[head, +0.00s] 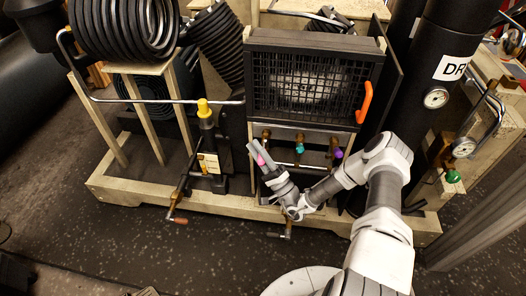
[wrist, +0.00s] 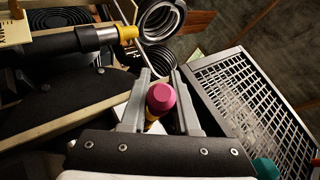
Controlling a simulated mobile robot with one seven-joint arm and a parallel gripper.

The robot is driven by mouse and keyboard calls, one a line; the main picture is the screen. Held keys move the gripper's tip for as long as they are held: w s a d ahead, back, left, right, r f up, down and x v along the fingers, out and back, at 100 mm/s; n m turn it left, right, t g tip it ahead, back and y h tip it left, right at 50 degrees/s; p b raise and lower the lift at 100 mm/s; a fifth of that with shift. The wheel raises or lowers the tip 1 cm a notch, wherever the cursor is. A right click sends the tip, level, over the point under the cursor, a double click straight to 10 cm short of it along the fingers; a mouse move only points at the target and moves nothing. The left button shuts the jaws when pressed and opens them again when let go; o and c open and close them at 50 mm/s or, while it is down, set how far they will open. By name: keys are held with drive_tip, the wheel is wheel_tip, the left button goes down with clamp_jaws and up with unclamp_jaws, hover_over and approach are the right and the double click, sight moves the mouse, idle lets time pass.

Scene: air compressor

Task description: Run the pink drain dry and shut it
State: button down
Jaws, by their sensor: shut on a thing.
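The pink drain's knob (head: 261,159) is at the left of a row of three coloured drain knobs below the black grille. It also shows in the wrist view (wrist: 166,98), on a brass-coloured stem. My gripper (head: 256,151) reaches it from the front, and in the wrist view its fingers (wrist: 161,84) stand on either side of the pink knob, shut on it. The fingers hide part of the knob in the head view. Any outflow below the drain cannot be made out.
A teal knob (head: 299,148) and a purple knob (head: 338,154) sit to the right of the pink one. An orange handle (head: 365,102) is on the grille's right side. A yellow-topped fitting (head: 204,108) stands to the left. A pale base beam (head: 232,203) runs along the front.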

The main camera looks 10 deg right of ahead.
drive_tip(key=shift+f+n+y+b, duration=0.2)
drive_tip(key=shift+n+y+b, duration=0.1)
drive_tip(key=shift+n+y, duration=0.55)
drive_tip(key=shift+n, duration=0.25)
drive_tip(key=c, duration=0.7)
unclamp_jaws()
drive_tip(key=shift+g, duration=0.3)
drive_tip(key=shift+o, duration=0.2)
drive_tip(key=p+v, duration=0.1)
drive_tip(key=v, duration=0.6)
drive_tip(key=shift+f, duration=0.25)
drive_tip(key=shift+s+d, duration=0.15)
drive_tip(key=shift+d, duration=0.05)
